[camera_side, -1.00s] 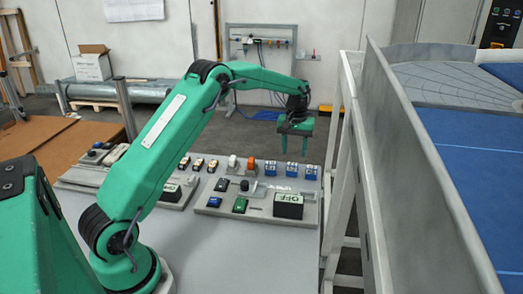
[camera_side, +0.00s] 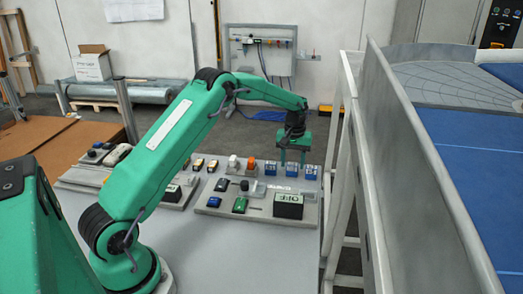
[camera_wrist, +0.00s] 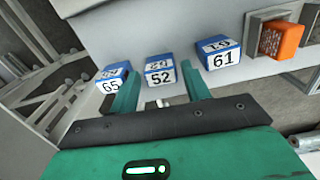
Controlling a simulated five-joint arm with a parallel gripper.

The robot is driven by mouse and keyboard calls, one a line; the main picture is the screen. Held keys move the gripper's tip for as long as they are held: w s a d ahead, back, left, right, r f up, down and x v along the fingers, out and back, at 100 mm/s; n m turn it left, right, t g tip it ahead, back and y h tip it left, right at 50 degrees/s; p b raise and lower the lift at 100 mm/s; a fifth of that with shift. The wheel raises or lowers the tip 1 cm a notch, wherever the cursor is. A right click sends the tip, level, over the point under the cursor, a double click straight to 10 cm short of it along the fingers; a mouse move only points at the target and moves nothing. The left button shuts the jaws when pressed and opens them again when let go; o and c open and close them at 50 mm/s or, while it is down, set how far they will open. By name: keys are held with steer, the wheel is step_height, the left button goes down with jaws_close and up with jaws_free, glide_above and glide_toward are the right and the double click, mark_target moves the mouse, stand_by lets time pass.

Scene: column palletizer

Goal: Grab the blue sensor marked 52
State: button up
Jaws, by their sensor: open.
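The blue sensor marked 52 (camera_wrist: 160,76) has a white top and is the middle one of a row of three, between my gripper's fingertips (camera_wrist: 162,80) in the wrist view. Sensor 65 (camera_wrist: 113,78) is left of it, close to my left finger. Sensor 61 (camera_wrist: 219,53) is right of it, beyond my right finger. In the side view my gripper (camera_side: 293,161) points down, open and empty, over the middle blue sensor (camera_side: 291,170). The fingers partly cover the row there. I cannot tell how far down the fingertips reach around sensor 52.
An orange part (camera_wrist: 281,38) on a grey holder sits beyond sensor 61. A grey railing wall (camera_side: 425,170) stands to the right.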

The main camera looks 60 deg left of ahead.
steer(key=shift+f, duration=1.25)
steer(key=c, duration=0.7)
steer(key=shift+c, duration=0.2)
steer(key=shift+r, duration=0.2)
steer(key=shift+r, duration=0.55)
steer(key=r, duration=0.3)
steer(key=shift+s+d+r, duration=0.1)
steer(key=shift+d, duration=0.3)
steer(key=s+d+r, duration=0.3)
steer(key=d+r, duration=0.3)
steer(key=d, duration=0.4)
steer(key=shift+d+r, duration=0.2)
steer(key=shift+d, duration=0.05)
